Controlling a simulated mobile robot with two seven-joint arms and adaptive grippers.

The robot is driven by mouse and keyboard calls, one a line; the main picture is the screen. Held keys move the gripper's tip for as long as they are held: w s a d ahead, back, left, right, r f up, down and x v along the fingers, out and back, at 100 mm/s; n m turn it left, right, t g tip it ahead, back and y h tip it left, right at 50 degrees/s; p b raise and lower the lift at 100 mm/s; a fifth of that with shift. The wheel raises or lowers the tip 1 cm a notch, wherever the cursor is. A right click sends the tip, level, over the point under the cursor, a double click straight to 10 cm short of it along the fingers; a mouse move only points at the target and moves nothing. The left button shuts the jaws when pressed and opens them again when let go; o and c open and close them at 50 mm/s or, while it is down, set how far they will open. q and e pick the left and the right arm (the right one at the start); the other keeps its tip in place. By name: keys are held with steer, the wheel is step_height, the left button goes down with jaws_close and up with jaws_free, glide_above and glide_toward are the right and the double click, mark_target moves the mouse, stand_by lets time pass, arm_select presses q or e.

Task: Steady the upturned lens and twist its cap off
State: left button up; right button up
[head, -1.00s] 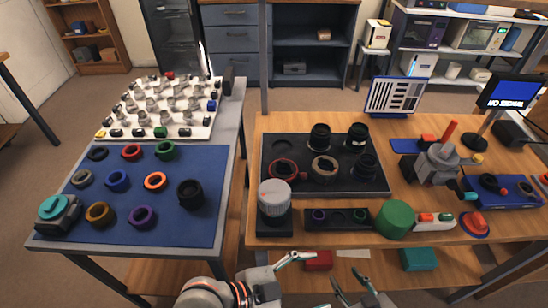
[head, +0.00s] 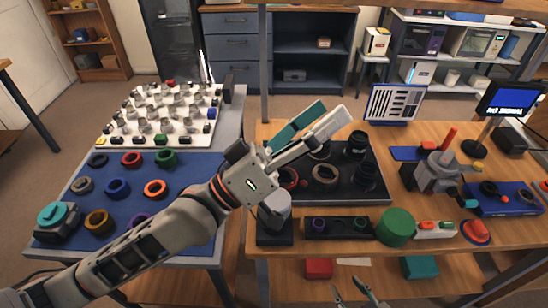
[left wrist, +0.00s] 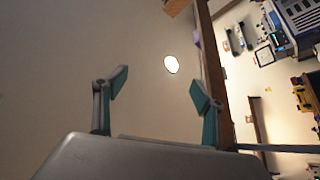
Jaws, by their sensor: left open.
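A pale grey ribbed cylinder (head: 275,210), which looks like the upturned lens, stands on a black block (head: 274,236) at the front left of the wooden table. My left arm partly covers it; I cannot tell its cap apart. My left gripper (head: 334,108) is above and beyond it, over the dark tray, with its fingers apart and empty. In the left wrist view its open fingers (left wrist: 160,87) face a plain surface with a bright round light. My right gripper (head: 345,282) is low at the bottom edge, open and empty, in front of the table.
The dark tray (head: 375,198) holds several black lens parts and rings. A slotted black holder (head: 340,228) and a green cylinder (head: 396,227) stand right of the grey cylinder. A blue mat (head: 75,190) with coloured rings lies on the left table. A gap separates the tables.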

arm_select(q)
steer(key=s+d+f+m+g+y, duration=0.3)
steer(key=d+f+m+g, duration=0.1)
steer(key=d+m+g, duration=0.55)
steer(key=m+y, duration=1.9)
glide_above(274, 198)
step_height(274, 198, down, 7)
steer(key=shift+n+g, duration=0.25)
steer(key=shift+g, duration=0.1)
step_height(274, 198, down, 12)
steer(key=shift+r, duration=0.1)
steer(key=shift+c, duration=0.5)
